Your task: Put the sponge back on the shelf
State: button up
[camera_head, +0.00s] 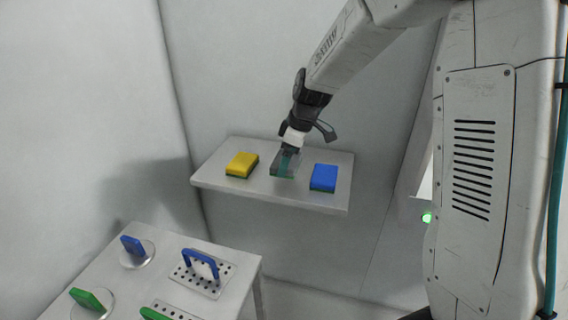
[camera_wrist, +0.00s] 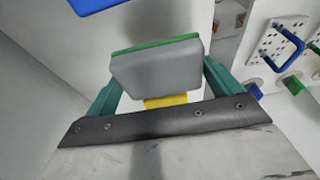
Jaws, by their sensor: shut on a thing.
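My gripper (camera_head: 287,160) is over the middle of the wall shelf (camera_head: 310,197), shut on a grey sponge (camera_head: 283,171) with a green underside. In the wrist view, the grey sponge (camera_wrist: 157,72) sits between the two teal fingers of my gripper (camera_wrist: 158,80). In the head view the sponge is at the shelf top, partly hidden by the gripper; I cannot tell whether it touches the surface. A yellow sponge (camera_head: 241,164) lies on the shelf to its left, and a blue sponge (camera_head: 323,177) lies to its right.
A table (camera_head: 222,302) at lower left holds a blue-handled perforated plate (camera_head: 203,282), round discs with blue (camera_head: 132,246) and green (camera_head: 88,300) upright pieces, and another green-handled plate. A wall stands close behind the shelf. Bare shelf separates the sponges.

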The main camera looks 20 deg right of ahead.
jog(key=w, duration=0.2)
jog(key=shift+w+a+f, duration=0.2)
jog(key=shift+w+a, duration=0.05)
jog(key=shift+w, duration=0.1)
jog(key=shift+f, duration=1.65)
